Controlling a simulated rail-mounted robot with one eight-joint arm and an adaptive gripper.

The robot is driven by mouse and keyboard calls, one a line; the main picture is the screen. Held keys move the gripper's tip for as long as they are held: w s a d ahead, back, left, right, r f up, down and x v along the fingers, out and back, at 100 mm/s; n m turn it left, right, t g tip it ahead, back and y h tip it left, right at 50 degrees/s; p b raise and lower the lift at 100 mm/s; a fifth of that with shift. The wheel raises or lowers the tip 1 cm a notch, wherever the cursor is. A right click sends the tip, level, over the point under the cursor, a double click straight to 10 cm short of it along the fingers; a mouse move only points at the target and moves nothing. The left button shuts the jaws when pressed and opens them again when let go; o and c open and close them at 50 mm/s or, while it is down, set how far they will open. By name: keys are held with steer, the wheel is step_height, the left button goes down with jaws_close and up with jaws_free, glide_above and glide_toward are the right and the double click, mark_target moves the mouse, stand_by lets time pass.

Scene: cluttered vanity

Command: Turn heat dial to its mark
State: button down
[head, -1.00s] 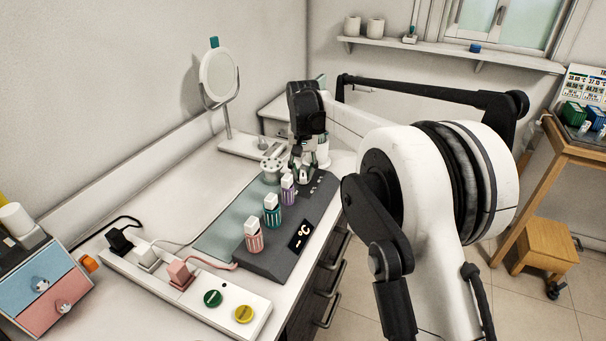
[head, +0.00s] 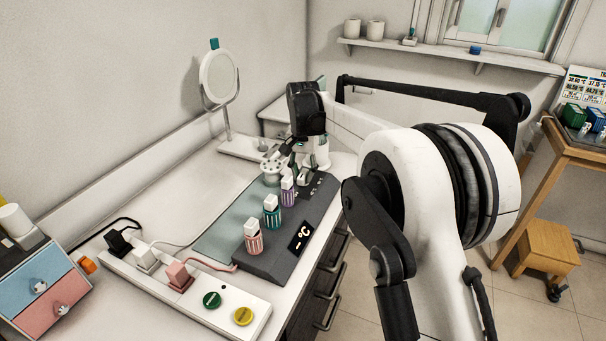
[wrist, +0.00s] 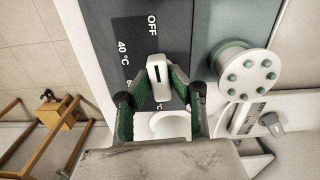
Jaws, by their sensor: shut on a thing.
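The heat dial (wrist: 157,76) shows in the wrist view as a white bar-shaped handle with a dark line on its face. It stands on the dark control panel (wrist: 107,15), beside printed marks "OFF" and "40 °C" and a third mark partly hidden by a finger. The dark line points roughly toward OFF. My gripper (wrist: 160,84) is shut on the dial handle, with a green-padded finger on each side. In the head view my gripper (head: 304,176) reaches down to the far end of the panel and mostly hides the dial.
A round holder (head: 271,171) is close left of my gripper. A mirror (head: 219,76) stands behind. A power strip (head: 225,301) lies in front.

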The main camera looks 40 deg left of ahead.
mark_target(304, 173)
steer(key=c, duration=1.6)
jaws_free()
step_height(304, 173, up, 12)
steer(key=shift+r, duration=0.1)
